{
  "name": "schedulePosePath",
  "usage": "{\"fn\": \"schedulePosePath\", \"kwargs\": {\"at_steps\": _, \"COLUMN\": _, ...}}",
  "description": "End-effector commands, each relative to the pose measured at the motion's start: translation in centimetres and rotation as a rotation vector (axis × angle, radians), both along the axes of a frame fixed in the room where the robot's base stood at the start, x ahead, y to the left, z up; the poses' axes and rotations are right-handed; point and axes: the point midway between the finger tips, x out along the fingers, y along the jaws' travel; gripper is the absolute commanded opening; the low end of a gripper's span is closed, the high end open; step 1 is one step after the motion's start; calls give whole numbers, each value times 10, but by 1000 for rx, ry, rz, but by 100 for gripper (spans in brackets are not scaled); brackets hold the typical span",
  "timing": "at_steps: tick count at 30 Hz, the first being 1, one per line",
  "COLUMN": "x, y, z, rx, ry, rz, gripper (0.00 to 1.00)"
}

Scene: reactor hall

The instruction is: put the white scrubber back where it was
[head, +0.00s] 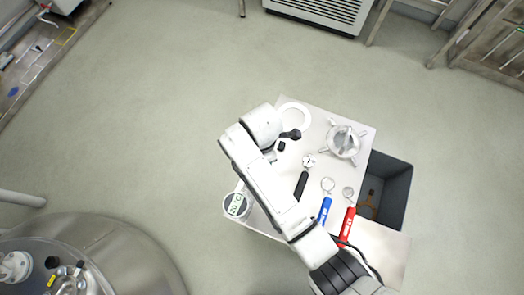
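In the head view my white arm reaches across a small light table (365,150) from the lower right. My gripper (286,140) is over the upper left part of the table, near a white ring (295,113). Dark parts show at its end, but I cannot tell whether the fingers are open or shut, or whether they hold anything. I cannot pick out the white scrubber for sure; my arm hides part of the tabletop.
A dark bin (397,185) stands right. A steel vessel (90,250) is lower left.

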Motion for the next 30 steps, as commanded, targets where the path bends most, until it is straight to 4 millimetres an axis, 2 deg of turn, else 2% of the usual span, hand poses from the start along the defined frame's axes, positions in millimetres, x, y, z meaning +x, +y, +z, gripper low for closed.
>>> {"fn": "schedulePosePath", "kwargs": {"at_steps": 3, "x": 0, "y": 0, "z": -7, "rx": 0, "ry": -1, "rz": 0, "gripper": 24}}
{"fn": "schedulePosePath", "kwargs": {"at_steps": 14, "x": 0, "y": 0, "z": -11, "rx": 0, "ry": -1, "rz": 0, "gripper": 24}}
{"fn": "schedulePosePath", "kwargs": {"at_steps": 15, "x": 0, "y": 0, "z": -10, "rx": 0, "ry": -1, "rz": 0, "gripper": 55}}
{"fn": "schedulePosePath", "kwargs": {"at_steps": 22, "x": 0, "y": 0, "z": -10, "rx": 0, "ry": -1, "rz": 0, "gripper": 77}}
{"fn": "schedulePosePath", "kwargs": {"at_steps": 30, "x": 0, "y": 0, "z": -8, "rx": 0, "ry": -1, "rz": 0, "gripper": 78}}
